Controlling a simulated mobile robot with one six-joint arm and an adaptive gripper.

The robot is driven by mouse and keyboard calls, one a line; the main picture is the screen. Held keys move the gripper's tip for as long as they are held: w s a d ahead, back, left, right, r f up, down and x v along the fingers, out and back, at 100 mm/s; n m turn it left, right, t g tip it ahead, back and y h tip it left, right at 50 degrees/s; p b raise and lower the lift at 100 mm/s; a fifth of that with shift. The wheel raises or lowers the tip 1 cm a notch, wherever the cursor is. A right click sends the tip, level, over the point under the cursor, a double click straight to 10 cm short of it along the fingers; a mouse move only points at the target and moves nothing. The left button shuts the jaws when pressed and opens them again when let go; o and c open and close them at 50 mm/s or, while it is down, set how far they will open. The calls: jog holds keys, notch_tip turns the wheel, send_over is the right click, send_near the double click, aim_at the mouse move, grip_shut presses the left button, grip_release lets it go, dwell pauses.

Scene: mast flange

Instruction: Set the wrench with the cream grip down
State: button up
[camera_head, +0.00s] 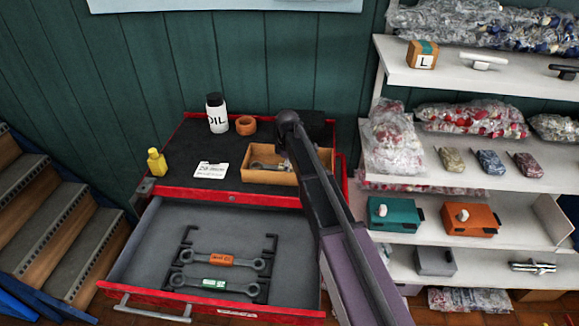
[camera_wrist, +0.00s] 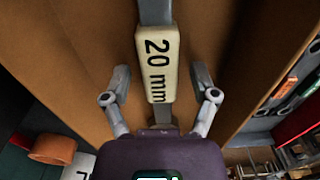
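The wrench with the cream grip (camera_wrist: 157,65) shows in the wrist view, its grip marked "20 mm" and its metal shaft running up out of the picture. My gripper (camera_wrist: 160,80) is open, one finger on each side of the grip, with a visible gap on both sides. Brown wooden surfaces lie behind the wrench. In the head view a metal wrench end (camera_head: 262,166) shows in the open wooden box (camera_head: 270,177) on the cabinet top; my arm hides the rest of it and my fingers. I cannot tell how the wrench rests.
The open drawer (camera_head: 160,250) holds a black rack with an orange-grip wrench (camera_head: 207,259) and a green-grip wrench (camera_head: 214,286); the rack's rear place is empty.

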jog(key=shift+r, duration=0.15)
notch_tip(320, 180, up, 12)
jog(key=p, duration=1.2)
dwell(0.4)
jog(key=shift+s, duration=0.1)
dwell(0.6)
jog(key=s+d+m, duration=1.7)
jog(key=s+d, duration=0.6)
jog(key=s, duration=0.2)
jog(key=shift+s+d+m, duration=0.3)
jog(key=shift+s+d, duration=0.1)
notch_tip(320, 180, down, 10)
jog(key=b, duration=0.9)
jog(key=shift+b, duration=0.35)
